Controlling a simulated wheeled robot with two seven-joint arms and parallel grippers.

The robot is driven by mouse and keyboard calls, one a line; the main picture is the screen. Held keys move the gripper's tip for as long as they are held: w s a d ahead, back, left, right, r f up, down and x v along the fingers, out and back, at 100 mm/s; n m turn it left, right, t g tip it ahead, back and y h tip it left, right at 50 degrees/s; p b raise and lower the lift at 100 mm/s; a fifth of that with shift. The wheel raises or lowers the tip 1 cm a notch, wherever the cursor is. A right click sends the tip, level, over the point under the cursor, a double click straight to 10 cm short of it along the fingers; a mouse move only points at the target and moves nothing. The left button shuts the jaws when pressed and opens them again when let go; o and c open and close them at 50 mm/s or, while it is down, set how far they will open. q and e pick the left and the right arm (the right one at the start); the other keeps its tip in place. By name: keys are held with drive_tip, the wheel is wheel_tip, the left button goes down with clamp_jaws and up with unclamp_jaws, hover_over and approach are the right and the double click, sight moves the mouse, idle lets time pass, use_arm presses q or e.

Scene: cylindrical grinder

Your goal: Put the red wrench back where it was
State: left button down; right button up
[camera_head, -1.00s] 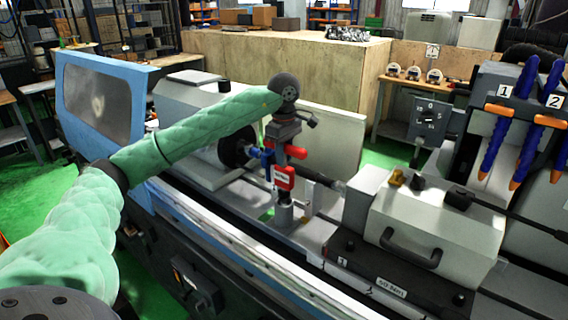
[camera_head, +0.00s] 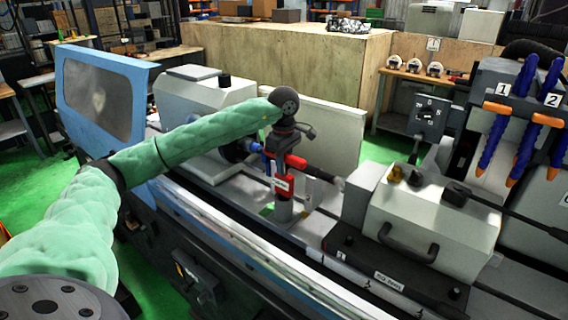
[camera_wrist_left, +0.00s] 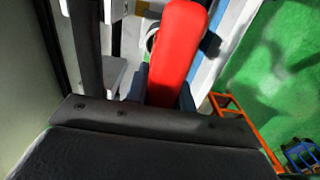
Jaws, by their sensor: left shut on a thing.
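My left gripper (camera_head: 281,168) points down over the bed of the grinder, between the left headstock and the right tailstock. It is shut on the red wrench (camera_head: 296,161), whose red end sticks out to the right of the jaws. In the left wrist view the wrench's red handle (camera_wrist_left: 180,45) stretches away from between the jaws. A red part with a white label (camera_head: 283,184) shows just below the gripper; I cannot tell whether it belongs to the wrench. The wrench's far end is hidden. My right gripper is not in view.
The white tailstock housing (camera_head: 430,215) with a dark handle stands close on the right. The headstock (camera_head: 205,100) stands on the left. A pale upright panel (camera_head: 335,140) is behind the gripper. Blue coolant hoses (camera_head: 528,120) hang at the far right.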

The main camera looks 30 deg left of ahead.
use_arm(q)
drive_tip(key=c, duration=1.2)
unclamp_jaws()
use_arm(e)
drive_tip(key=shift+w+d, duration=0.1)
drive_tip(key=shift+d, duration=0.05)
use_arm(q)
drive_tip(key=shift+r, duration=0.15)
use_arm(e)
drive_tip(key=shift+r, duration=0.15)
use_arm(q)
drive_tip(key=shift+r, duration=0.15)
drive_tip(key=shift+r+b, duration=0.35)
wheel_tip(320, 180, up, 3)
drive_tip(key=shift+f+b, duration=0.1)
drive_tip(key=shift+b, duration=0.65)
wheel_tip(320, 180, up, 6)
drive_tip(key=shift+r+b, duration=0.15)
drive_tip(key=shift+b, duration=0.9)
drive_tip(key=shift+r, duration=0.9)
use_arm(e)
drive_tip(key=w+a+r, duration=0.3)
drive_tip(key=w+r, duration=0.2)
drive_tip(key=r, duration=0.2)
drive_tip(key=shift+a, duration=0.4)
